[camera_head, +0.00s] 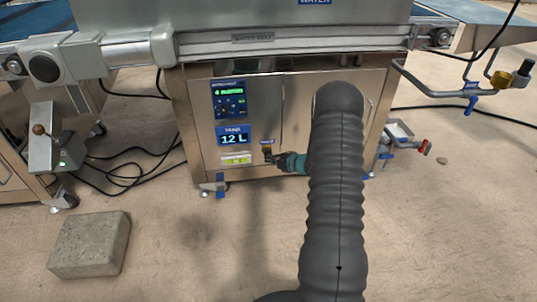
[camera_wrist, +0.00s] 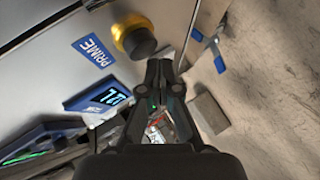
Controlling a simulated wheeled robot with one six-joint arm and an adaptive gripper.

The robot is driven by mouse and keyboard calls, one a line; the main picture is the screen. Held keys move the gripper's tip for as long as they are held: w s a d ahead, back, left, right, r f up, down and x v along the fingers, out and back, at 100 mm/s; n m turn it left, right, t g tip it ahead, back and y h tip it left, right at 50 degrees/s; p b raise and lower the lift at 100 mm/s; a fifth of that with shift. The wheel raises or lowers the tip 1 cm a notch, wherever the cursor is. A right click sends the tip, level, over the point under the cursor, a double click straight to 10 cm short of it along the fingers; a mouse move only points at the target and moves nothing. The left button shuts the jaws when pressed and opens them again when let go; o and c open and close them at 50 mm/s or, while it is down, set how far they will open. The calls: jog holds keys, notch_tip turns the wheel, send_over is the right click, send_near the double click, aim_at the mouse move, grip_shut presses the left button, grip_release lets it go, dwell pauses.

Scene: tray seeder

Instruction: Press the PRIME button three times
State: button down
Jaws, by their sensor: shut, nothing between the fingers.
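The PRIME button is a dark round cap in a yellow collar (camera_wrist: 134,37) on the steel cabinet front, near the top of the wrist view. The blue PRIME label (camera_wrist: 93,47) is beside it, and also shows small in the head view (camera_head: 266,141). My gripper (camera_wrist: 165,68) is shut and empty, its fingertips just below the button in the wrist view. I cannot tell whether they touch it. In the head view my gripper (camera_head: 269,155) is at the cabinet front just under the label and hides the button.
A display panel (camera_head: 229,100) and a blue 12 L tank display (camera_head: 233,136) are left of the label. A grey block (camera_head: 90,245) lies on the floor at left. A pipe with a yellow fitting (camera_head: 521,75) juts out at right. Black cables (camera_head: 125,170) lie at left.

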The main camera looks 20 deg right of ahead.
jog(key=shift+w+d, duration=0.1)
jog(key=shift+w, duration=0.25)
jog(key=shift+w+d, duration=0.2)
jog(key=shift+w, duration=0.35)
dwell(0.8)
jog(key=shift+s, duration=0.15)
dwell(0.3)
jog(key=shift+s+a+p, duration=0.3)
jog(key=shift+s+p, duration=0.1)
jog(key=shift+s, duration=0.45)
jog(key=shift+s, duration=0.1)
jog(key=shift+s+a+p, duration=0.1)
jog(key=shift+s+a, duration=0.15)
jog(key=shift+s, duration=0.5)
jog(key=shift+s+a+p, duration=0.1)
jog(key=shift+s+a, duration=0.1)
jog(key=shift+s, duration=0.6)
jog(key=shift+s+a+p, duration=0.1)
jog(key=shift+s+a, duration=0.15)
jog(key=shift+s, duration=0.5)
